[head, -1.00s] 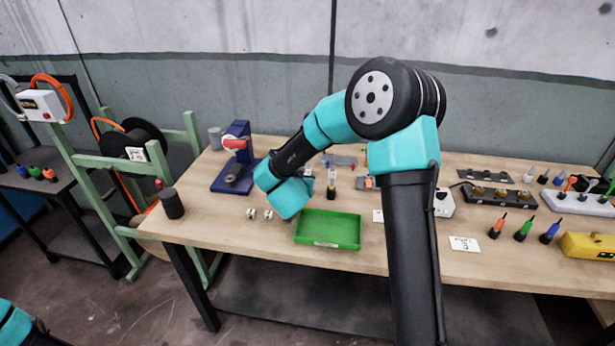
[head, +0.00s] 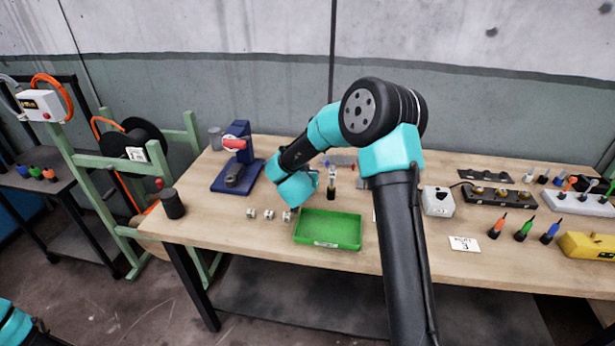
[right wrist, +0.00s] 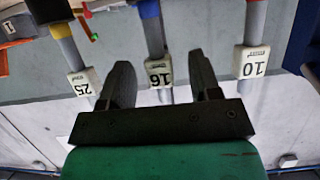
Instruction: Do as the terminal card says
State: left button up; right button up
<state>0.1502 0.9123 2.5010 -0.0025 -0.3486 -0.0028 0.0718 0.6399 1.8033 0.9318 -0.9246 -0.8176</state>
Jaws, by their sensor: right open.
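A white card (head: 465,244) with print and a large 3 lies on the table; its small print is unreadable. In the right wrist view, three grey rods carry white blocks marked 25 (right wrist: 84,82), 16 (right wrist: 158,75) and 10 (right wrist: 251,62). My right gripper (right wrist: 158,66) is open, its fingers framing the 16 block; contact cannot be told. In the head view its wrist hides the fingers, left of the green tray's (head: 328,244) back edge. Small white pieces (head: 269,214) stand in a row left of the tray. My left gripper is out of view.
A blue press with a red handle (head: 235,160) stands at the back left, a black cylinder (head: 173,204) at the front-left edge. Coloured drivers (head: 523,229), a yellow block (head: 590,246) and a grey box (head: 438,201) occupy the right.

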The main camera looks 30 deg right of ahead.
jog(key=shift+x, duration=1.9)
jog(key=shift+f, duration=0.1)
jog(key=shift+s, duration=0.1)
jog(key=shift+c, duration=0.3)
jog(key=c, duration=1)
notch_tip(320, 180, up, 10)
